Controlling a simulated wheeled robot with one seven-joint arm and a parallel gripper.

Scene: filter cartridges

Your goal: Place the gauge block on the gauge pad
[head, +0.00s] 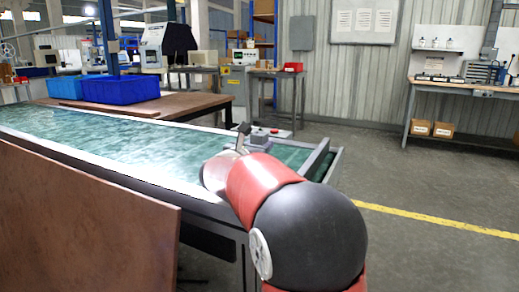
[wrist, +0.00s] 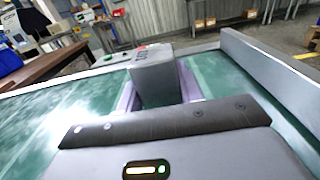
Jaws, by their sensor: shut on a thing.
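My gripper (wrist: 157,85) is shut on the gauge block, with one finger on each side of it. In the head view my arm reaches over the right end of the belt and hides much of that spot. I cannot make out the gauge pad for certain in either view.
The long green conveyor (head: 110,142) has raised metal edges, with a raised rail (wrist: 262,72) right of the block. A brown panel (head: 85,225) stands at front left. Blue bins (head: 120,90) sit on a table behind. A small panel with a red button (head: 275,131) lies at the far edge.

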